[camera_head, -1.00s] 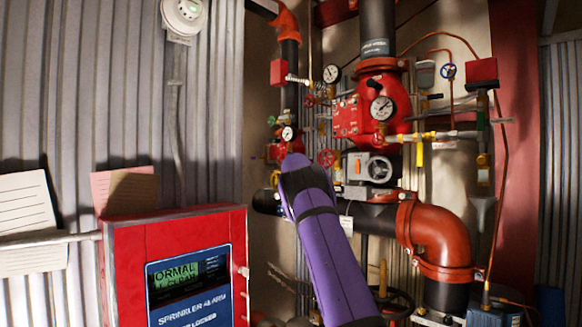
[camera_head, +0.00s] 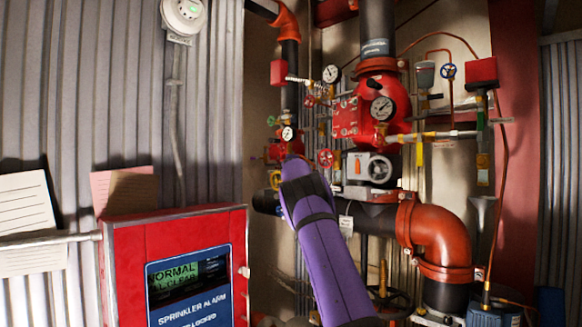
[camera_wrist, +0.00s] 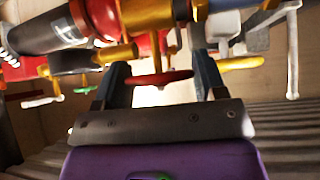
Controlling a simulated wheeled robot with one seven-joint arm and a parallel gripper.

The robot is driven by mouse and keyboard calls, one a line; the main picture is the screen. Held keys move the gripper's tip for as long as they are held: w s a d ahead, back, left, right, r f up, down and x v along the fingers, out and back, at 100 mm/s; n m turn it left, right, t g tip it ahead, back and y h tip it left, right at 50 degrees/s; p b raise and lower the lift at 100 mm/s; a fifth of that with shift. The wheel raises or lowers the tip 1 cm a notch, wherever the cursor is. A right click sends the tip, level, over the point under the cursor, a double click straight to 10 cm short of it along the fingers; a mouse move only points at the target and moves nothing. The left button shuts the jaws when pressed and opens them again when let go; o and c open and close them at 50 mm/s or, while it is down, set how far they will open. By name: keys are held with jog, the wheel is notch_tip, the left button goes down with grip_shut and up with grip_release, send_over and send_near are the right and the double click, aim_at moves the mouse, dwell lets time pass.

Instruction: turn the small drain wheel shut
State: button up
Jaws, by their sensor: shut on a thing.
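A small red handwheel (camera_wrist: 160,77) on a stem below brass pipework shows in the wrist view. The two dark fingers of my gripper (camera_wrist: 160,82) stand on either side of its rim, and the gripper is shut on it. In the head view my purple arm reaches up to the pipework, and its dark wrist hides the fingertips and the held wheel. A red wheel (camera_head: 326,158) shows just right of the wrist there; I cannot tell whether it is the same one.
A red alarm panel (camera_head: 180,265) stands at the lower left, near my arm. A red valve body with gauges (camera_head: 382,108) and a thick orange elbow pipe (camera_head: 440,240) are to the right. Brass pipes (camera_wrist: 225,62) crowd the gripper.

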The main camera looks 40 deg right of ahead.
jog(key=shift+w+a+f+m+t+h, duration=0.1)
jog(key=shift+m+t+h, duration=0.15)
jog(key=shift+m, duration=0.25)
jog(key=shift+f+m+t+h, duration=0.1)
jog(key=shift+m+t+h, duration=0.05)
jog(key=shift+m+h, duration=0.3)
jog(key=shift+r+m+t+h, duration=0.1)
jog(key=shift+m+t+h, duration=0.2)
jog(key=shift+m+h, duration=0.65)
jog(key=shift+y, duration=0.25)
jog(key=o, duration=0.9)
jog(key=shift+s, duration=0.2)
jog(key=shift+v, duration=3.6)
